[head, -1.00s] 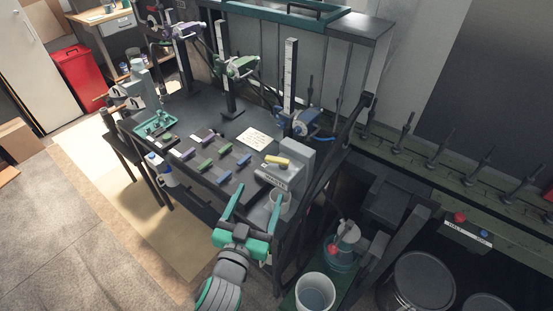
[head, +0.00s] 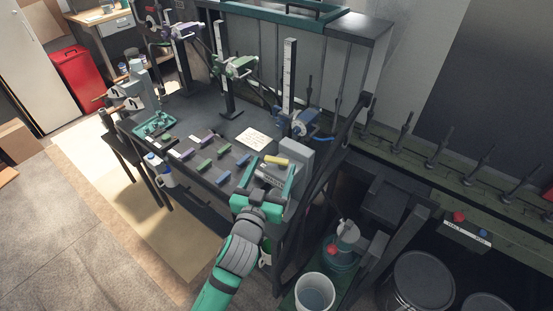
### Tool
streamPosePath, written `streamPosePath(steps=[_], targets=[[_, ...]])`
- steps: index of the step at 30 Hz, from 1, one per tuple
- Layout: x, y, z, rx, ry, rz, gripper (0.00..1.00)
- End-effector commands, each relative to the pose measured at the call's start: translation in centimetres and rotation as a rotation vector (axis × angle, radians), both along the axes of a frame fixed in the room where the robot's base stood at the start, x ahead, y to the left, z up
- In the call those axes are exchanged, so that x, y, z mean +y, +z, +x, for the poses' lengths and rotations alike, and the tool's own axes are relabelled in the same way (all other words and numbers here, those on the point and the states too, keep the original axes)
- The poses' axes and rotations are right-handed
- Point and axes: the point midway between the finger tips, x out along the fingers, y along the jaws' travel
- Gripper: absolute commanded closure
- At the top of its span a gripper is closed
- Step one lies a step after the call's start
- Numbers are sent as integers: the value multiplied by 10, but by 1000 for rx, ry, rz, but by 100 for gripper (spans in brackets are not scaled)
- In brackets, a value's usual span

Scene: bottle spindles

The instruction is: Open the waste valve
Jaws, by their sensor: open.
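A yellow lever (head: 276,160) lies on top of a grey box (head: 297,158) at the front right corner of the dark workbench. It looks like the waste valve, but the label on the box front is too small to read for sure. My gripper (head: 271,168) is open, with teal fingers apart and nothing between them that I can see it holding. Its fingers reach up on either side of the box's labelled front in the picture, just below the lever. I cannot tell whether they touch it.
Purple, green and blue blocks (head: 222,175) lie on the bench (head: 190,118), with a paper sheet (head: 252,139) behind them. Several clamp stands rise at the back. A black frame post stands right of the box.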

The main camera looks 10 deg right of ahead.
Motion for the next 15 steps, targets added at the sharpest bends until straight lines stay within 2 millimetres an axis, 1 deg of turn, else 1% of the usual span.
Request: streamPosePath(steps=[4, 9, 15], targets=[[-9, -1, 14, 1, -3, 0, 25], [-15, 0, 28, 0, -2, 0, 25], [-20, 0, 37, 0, -1, 0, 25]])
